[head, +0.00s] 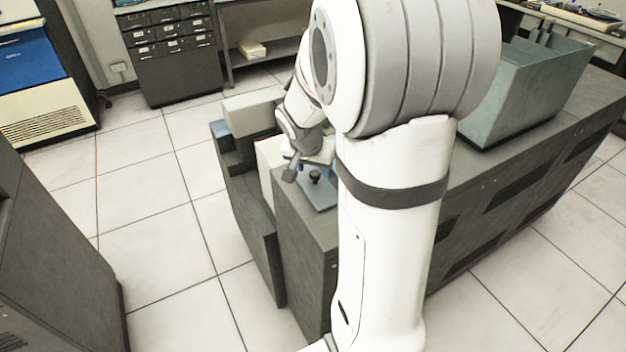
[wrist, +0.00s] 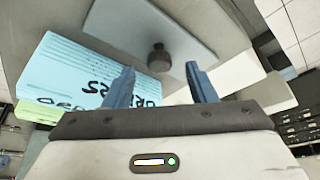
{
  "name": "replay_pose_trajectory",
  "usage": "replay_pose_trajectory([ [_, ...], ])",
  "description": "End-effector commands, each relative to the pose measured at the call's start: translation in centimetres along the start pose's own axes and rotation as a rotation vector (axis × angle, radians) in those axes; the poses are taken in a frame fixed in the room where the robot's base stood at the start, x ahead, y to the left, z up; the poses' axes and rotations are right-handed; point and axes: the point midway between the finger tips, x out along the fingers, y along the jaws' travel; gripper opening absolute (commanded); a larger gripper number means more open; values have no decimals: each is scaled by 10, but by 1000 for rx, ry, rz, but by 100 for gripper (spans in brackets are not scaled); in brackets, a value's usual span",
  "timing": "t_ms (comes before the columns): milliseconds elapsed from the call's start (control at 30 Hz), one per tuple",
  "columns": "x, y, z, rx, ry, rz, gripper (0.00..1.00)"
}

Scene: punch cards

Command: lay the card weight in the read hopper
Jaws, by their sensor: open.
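The card weight, a flat grey plate with a dark round knob (wrist: 158,58), is ahead of my gripper (wrist: 160,80) in the wrist view. The weight also shows in the head view (head: 323,196), lying on the grey desk top beside my arm. My gripper is open, with two blue fingers spread to either side of the knob's line; I see no contact. A block of cyan cards (wrist: 75,75) with black writing shows left of the weight in the wrist view. I cannot clearly pick out the read hopper; my arm hides part of the machine.
A long dark grey desk (head: 470,190) runs to the back right, with an open grey-green bin (head: 530,85) on it. A stepped machine section (head: 240,165) stands at its left end. A drawer cabinet (head: 175,60) is at the back. Tiled floor at left is clear.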

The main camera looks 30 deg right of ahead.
Motion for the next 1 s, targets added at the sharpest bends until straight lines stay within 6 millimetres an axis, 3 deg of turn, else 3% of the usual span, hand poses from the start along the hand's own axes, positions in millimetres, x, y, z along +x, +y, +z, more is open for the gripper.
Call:
replay_pose_trajectory([
  [133,17,1,0,0,-2,2,51],
  [433,21,1,0,1,1,0,51],
  [1000,21,1,-1,2,1,1,4],
])
